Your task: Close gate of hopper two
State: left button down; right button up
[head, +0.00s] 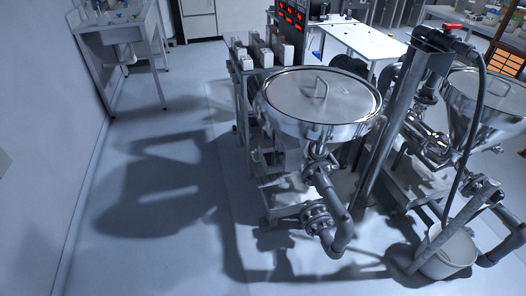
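A steel hopper (318,104) with a round lid and a top handle stands in the middle of the head view. Below its cone is a metal outlet with fittings (318,172) leading into a dark grey bent pipe (335,215). A second steel hopper (487,100) stands at the right edge, partly cut off, with piping under it. I cannot tell which one is hopper two, and no gate position can be made out. Neither of my grippers is in view.
A white bucket (446,250) stands at the lower right beside a hose (470,150). A red valve handle (452,26) tops the piping. A sink table (115,30) is at the upper left, a white table (360,40) behind. The floor (150,200) at left is clear.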

aim_at(266, 156)
jog(key=z, duration=0.35)
jog(key=i, duration=1.2)
jog(key=z, duration=0.05)
